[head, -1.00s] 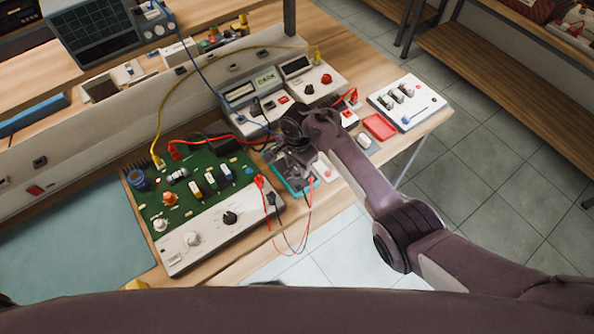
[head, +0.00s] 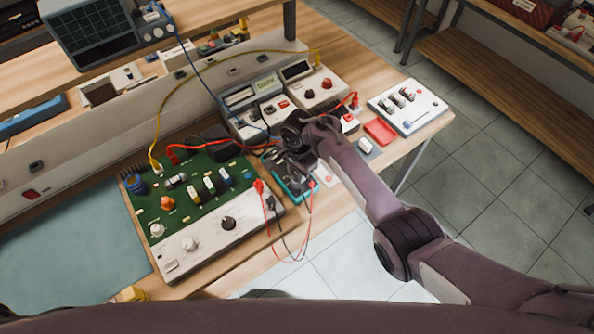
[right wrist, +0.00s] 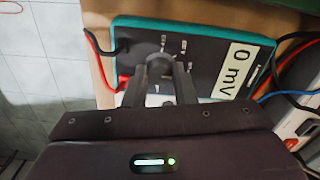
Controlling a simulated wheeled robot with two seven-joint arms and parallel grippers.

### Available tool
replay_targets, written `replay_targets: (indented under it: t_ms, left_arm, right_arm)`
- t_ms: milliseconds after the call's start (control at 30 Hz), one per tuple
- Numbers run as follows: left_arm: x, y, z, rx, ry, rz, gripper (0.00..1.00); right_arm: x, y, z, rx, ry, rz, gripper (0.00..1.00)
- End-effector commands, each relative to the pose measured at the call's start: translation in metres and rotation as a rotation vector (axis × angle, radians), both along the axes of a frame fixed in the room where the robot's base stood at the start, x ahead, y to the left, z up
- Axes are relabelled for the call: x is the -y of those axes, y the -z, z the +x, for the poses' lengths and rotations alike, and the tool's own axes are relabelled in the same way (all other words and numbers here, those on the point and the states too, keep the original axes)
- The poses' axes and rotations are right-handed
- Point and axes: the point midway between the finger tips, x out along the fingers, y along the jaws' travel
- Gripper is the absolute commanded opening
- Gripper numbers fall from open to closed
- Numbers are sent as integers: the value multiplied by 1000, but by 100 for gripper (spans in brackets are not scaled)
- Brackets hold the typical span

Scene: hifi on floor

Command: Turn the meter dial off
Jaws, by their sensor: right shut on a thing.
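The meter is a dark handheld instrument with a teal edge. In the head view the meter (head: 297,191) lies on the bench, partly hidden under my right gripper (head: 284,163). My left gripper is not in view.
A green circuit board unit (head: 190,205) with knobs stands left of the meter. Small instruments (head: 270,100) stand behind it. A red and a black lead (head: 302,235) hang near the bench's front edge. A red block (head: 380,131) and a white switch box (head: 408,105) are to the right.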

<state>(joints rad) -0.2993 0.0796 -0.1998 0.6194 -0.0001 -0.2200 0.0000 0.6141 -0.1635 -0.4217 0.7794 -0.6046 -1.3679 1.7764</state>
Motion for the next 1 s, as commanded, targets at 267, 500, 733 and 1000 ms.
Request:
replay_targets:
  t_ms: [267, 500, 733, 1000]
  left_arm:
    - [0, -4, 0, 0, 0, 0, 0]
    - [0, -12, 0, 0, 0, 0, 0]
    - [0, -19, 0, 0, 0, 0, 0]
    - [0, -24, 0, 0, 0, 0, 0]
  right_arm:
    - [0, -1, 0, -1, -70, -1, 1]
    - [0, -1, 0, -1, -242, -1, 1]
    - [0, -1, 0, -1, -457, 0, 1]
    - [0, -1, 0, -1, -716, -1, 1]
